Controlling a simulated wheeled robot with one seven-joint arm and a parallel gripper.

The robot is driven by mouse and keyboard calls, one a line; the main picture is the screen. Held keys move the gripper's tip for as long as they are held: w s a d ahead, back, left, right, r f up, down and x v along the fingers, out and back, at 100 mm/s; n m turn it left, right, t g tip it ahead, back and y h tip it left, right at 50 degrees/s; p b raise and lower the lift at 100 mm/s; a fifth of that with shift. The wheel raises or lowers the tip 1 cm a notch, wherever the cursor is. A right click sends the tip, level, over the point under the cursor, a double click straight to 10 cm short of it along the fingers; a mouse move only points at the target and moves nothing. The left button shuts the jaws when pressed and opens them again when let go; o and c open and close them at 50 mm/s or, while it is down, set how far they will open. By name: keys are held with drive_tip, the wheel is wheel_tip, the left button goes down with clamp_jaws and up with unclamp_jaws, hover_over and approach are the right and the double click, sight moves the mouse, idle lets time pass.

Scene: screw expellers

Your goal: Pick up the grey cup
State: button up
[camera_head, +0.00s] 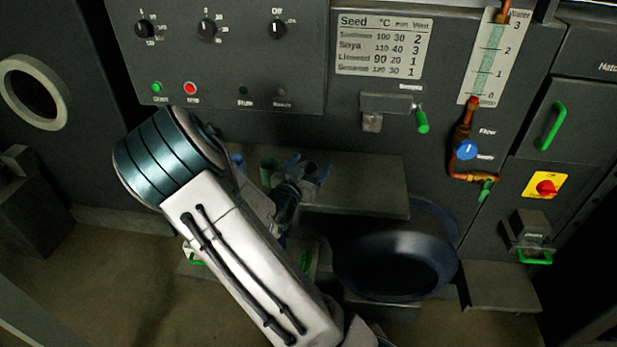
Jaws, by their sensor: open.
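My gripper (306,172) is over a dark grey shelf in the middle of the head view. Its bluish fingertips are spread apart and look empty. A small green cup-like thing (268,170) stands on the shelf just left of my gripper. A bluish thing (238,163) shows partly beside it, at the edge of my arm. I cannot make out a grey cup for certain; my arm and gripper hide part of the shelf.
The shelf (375,180) juts from a grey machine front. A large dark round basin (395,262) is below it. A green-handled lever (422,121) and copper pipe (462,140) are above right. A lower ledge (500,288) is at right.

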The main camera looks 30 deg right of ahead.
drive_tip(key=shift+c, duration=0.3)
drive_tip(key=c, duration=1)
drive_tip(key=shift+r, duration=0.5)
drive_tip(key=s+d+r, duration=0.2)
drive_tip(key=s+r, duration=0.1)
drive_tip(key=s+d+r, duration=0.2)
drive_tip(key=s+r, duration=0.1)
drive_tip(key=s+d+r, duration=0.2)
drive_tip(key=s+r, duration=0.1)
drive_tip(key=r, duration=0.1)
drive_tip(key=shift+s+d+p, duration=0.25)
drive_tip(key=shift+d+p, duration=0.05)
drive_tip(key=shift+d, duration=0.05)
drive_tip(key=shift+w, duration=0.1)
